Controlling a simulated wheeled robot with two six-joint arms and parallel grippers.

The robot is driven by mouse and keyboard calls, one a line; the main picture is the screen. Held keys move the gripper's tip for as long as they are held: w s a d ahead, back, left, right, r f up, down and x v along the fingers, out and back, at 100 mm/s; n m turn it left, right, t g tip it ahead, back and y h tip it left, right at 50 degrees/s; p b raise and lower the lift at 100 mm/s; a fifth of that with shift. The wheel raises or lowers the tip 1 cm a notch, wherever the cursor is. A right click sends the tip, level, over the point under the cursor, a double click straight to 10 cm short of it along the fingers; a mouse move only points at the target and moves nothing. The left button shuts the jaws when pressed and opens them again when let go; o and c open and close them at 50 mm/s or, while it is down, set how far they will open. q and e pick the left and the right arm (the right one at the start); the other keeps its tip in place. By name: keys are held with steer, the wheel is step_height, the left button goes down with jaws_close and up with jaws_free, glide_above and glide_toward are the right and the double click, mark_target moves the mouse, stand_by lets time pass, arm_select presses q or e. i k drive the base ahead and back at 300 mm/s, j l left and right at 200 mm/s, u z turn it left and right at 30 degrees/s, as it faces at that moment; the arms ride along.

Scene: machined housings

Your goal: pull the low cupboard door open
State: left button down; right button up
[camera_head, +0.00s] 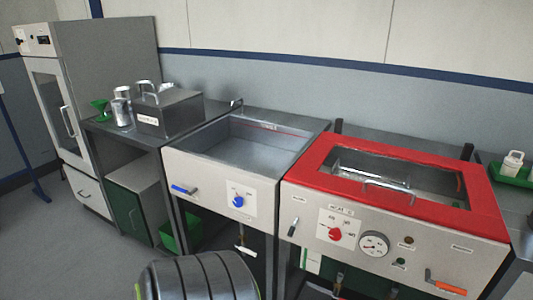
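A low cupboard with a dark green door (126,214) stands under the counter at the left, between the tall cabinet and the sink unit. Its door looks shut. A slim upright handle (133,220) shows on the door. The cupboard's grey top and side show beneath the counter. Neither of my grippers is in view.
A tall grey cabinet (102,75) with a glazed door stands left of the cupboard. A green bin (182,234) sits to its right under the sink unit (220,188). A ribbed grey rounded object (200,280) is at bottom centre. Floor at the lower left is clear.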

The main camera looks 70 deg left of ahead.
mark_target(128, 208)
steer(key=u, duration=3.25)
steer(key=i+j+z, duration=0.2)
steer(key=i+z, duration=0.25)
steer(key=i+j+z, duration=0.15)
steer(key=j+z, duration=0.15)
steer(key=z, duration=0.2)
